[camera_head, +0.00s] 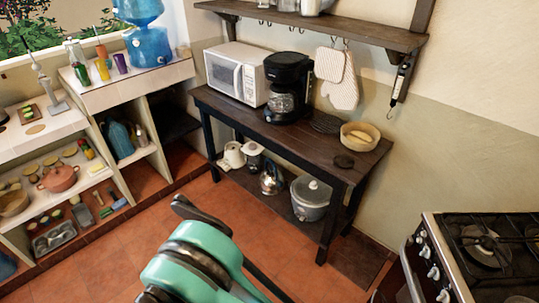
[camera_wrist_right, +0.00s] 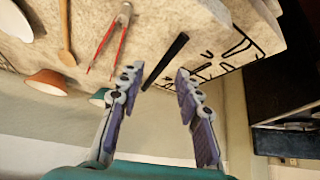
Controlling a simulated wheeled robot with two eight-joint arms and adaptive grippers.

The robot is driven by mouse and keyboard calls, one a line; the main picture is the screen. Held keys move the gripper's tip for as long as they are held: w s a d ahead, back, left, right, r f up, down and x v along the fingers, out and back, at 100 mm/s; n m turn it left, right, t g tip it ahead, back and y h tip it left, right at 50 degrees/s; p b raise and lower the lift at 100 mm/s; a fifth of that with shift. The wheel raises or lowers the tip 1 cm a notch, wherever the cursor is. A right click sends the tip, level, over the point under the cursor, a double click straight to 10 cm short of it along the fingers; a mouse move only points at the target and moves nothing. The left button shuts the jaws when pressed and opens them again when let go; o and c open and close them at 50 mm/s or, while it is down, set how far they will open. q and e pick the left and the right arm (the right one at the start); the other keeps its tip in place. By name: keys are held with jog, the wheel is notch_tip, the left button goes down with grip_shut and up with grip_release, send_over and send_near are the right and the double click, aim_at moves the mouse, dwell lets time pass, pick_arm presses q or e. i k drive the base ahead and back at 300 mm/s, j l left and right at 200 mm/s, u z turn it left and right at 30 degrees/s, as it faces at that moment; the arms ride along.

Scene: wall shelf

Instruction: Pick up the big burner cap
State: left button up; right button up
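The stove (camera_head: 440,268) at the right edge shows dark burners (camera_head: 486,246) with grates, partly cut off by the frame. My right gripper (camera_wrist_right: 157,80) is open in the right wrist view, with nothing between its fingers. A teal part of one of my arms fills the bottom middle of the head view; I cannot tell which arm. My left gripper is not clearly shown.
The wooden table (camera_head: 225,103) holds a microwave (camera_head: 236,74), a coffee maker (camera_head: 288,85), a dark trivet (camera_head: 325,124) and a bowl (camera_head: 360,136). The right wrist view shows red tongs (camera_wrist_right: 108,42) and a wooden spoon (camera_wrist_right: 66,40). The red tile floor before the table is clear.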

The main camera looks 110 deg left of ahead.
aim_at(341, 161)
jog(key=u, duration=3.15)
jog(key=i+j, duration=0.3)
jog(key=i+j+u, duration=0.1)
jog(key=i+j, duration=0.15)
jog(key=i, duration=0.3)
jog(key=i+j, duration=0.25)
jog(key=i, duration=0.15)
jog(key=i+j+u, duration=0.1)
jog(key=i+j, duration=0.15)
jog(key=i, duration=0.2)
